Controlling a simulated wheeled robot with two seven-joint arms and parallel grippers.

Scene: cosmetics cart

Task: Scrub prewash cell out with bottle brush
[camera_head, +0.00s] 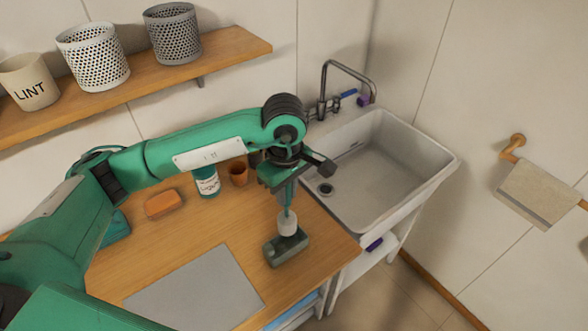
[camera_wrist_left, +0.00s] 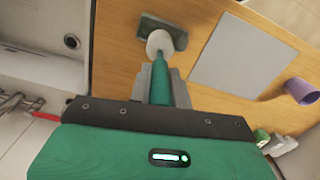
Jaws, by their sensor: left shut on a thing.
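My left gripper (camera_head: 287,182) is shut on the green handle of the bottle brush (camera_head: 288,222), which points down with its white head lowest. In the left wrist view the brush's white head (camera_wrist_left: 159,42) shows beyond the green handle. A small grey-green block-like holder (camera_head: 273,255), apparently the prewash cell, stands on the wooden counter directly under the brush. It also shows in the left wrist view (camera_wrist_left: 178,34). The head is at or just over the cell's top; I cannot tell how far inside it is. The cell's opening is hidden by the head. My right gripper is not in view.
A grey mat (camera_head: 195,290) lies on the counter left of the cell. An orange sponge (camera_head: 161,204), a labelled bottle (camera_head: 207,182) and a brown cup (camera_head: 239,173) stand behind. A white sink (camera_head: 400,160) is to the right. A purple cup (camera_wrist_left: 301,91) shows in the wrist view.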

